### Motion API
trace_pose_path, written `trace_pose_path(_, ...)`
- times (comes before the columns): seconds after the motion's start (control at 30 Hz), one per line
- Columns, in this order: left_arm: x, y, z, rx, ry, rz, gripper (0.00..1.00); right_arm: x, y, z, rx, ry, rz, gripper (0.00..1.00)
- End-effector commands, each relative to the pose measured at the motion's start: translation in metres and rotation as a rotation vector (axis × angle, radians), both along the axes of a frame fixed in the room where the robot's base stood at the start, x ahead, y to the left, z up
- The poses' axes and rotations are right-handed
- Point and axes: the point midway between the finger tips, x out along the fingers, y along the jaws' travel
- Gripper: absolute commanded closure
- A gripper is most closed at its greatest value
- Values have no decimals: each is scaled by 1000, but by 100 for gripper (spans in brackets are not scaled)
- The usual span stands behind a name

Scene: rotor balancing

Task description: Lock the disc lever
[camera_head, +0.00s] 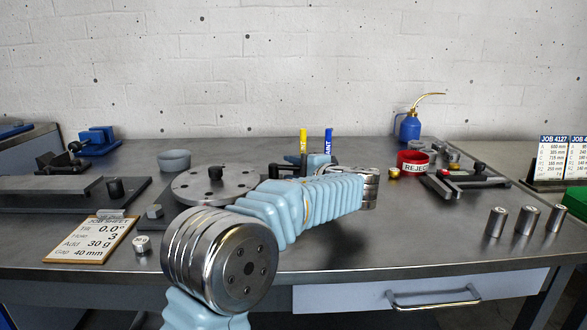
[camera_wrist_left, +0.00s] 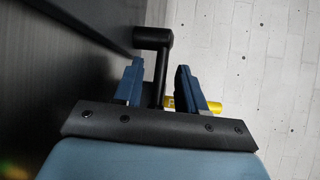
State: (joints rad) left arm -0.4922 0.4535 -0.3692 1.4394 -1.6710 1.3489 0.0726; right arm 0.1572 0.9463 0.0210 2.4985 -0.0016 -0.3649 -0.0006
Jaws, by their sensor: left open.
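The round grey disc (camera_head: 208,187) with a black centre knob (camera_head: 216,172) sits on the bench, left of my arm. In the left wrist view a black lever (camera_wrist_left: 161,70) with a cylindrical end (camera_wrist_left: 153,38) stands between my left gripper's (camera_wrist_left: 160,82) two blue fingers. The fingers are apart, with a visible gap on each side of the lever. In the head view my left gripper (camera_head: 290,159) is small and dark, just right of the disc. My forearm hides much of the area below it, and I cannot make out the lever there. My right gripper is not in view.
A yellow marker (camera_head: 303,140) and a blue one (camera_head: 328,141) stand behind the gripper. A red reject bin (camera_head: 412,162), a blue oil can (camera_head: 410,126) and several metal cylinders (camera_head: 527,220) are at right. A job sheet (camera_head: 90,241) lies at front left.

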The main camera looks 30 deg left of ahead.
Motion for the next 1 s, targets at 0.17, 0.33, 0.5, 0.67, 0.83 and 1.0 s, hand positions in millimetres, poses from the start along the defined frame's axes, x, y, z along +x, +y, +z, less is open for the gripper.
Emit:
trace_pose_path(0.17,1,1,0,0,0,0,60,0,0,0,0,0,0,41)
trace_pose_path(0.33,1,1,0,0,0,0,71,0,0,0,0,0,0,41)
trace_pose_path(0.5,1,1,0,0,0,0,97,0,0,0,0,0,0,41)
trace_pose_path(0.67,1,1,0,0,0,0,100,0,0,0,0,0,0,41)
trace_pose_path(0.83,0,1,-1,0,1,-4,100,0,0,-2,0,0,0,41)
trace_pose_path(1.0,-5,1,-8,-3,-4,-95,100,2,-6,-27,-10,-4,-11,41)
